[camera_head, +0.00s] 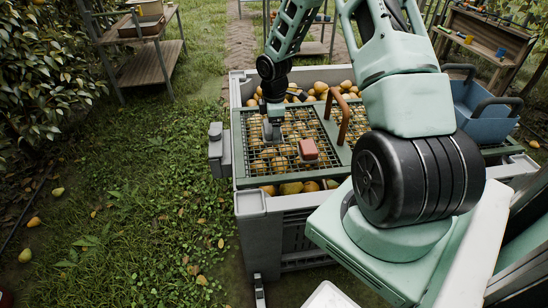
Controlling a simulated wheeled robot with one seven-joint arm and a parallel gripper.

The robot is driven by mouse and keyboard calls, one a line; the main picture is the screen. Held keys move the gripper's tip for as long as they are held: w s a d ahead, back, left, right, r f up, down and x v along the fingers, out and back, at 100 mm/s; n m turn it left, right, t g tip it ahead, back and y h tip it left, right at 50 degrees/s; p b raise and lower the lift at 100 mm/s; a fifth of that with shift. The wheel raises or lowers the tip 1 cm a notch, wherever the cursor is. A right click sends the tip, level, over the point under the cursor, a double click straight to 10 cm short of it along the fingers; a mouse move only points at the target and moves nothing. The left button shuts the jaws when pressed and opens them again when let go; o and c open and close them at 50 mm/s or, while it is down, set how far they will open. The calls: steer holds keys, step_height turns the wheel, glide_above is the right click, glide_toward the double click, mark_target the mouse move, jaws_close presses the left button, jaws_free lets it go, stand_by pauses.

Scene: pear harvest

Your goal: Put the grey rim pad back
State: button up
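A grey block-like piece (220,158) with a small raised knob sits at the left side of the large grey bin (285,232), against its rim; it looks like the rim pad, though I cannot be sure. My gripper (271,133) points down over the left part of the green-framed mesh lid (240,140), right of that grey piece and apart from it. The fingertips are small and dark against the mesh, so I cannot tell whether they are open or hold anything.
Pears (290,188) fill the bin under the mesh. A brown handle (344,119) and a reddish block (308,150) stand on the lid. A blue crate (484,108) is at right, a wooden shelf (145,68) at back left. Grass at left is open, with fallen pears.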

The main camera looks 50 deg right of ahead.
step_height(320, 180, down, 10)
steer(key=shift+d+r+b, duration=0.1)
steer(key=shift+d+b, duration=0.05)
steer(key=shift+b, duration=0.15)
stand_by(0.3)
steer(key=o, duration=0.9)
step_height(320, 180, up, 12)
steer(key=shift+f+p, duration=0.15)
steer(key=shift+p, duration=0.2)
steer(key=s+a+r, duration=0.2)
steer(key=a+r, duration=0.3)
steer(key=a, duration=0.6)
steer(key=s+a+r, duration=0.1)
steer(key=a+r, duration=0.4)
steer(key=a, duration=0.6)
steer(key=s+a+r+m, duration=0.1)
steer(key=s+a+r, duration=0.1)
steer(key=s+a, duration=0.3)
steer(key=s+a+r+m, duration=0.1)
steer(key=s+a+r, duration=0.2)
steer(key=s, duration=0.7)
steer(key=s+a+r, duration=0.2)
steer(key=s+a, duration=0.5)
steer(key=shift+s+a+r+m+y, duration=0.3)
steer(key=shift+s+a+r+m, duration=0.1)
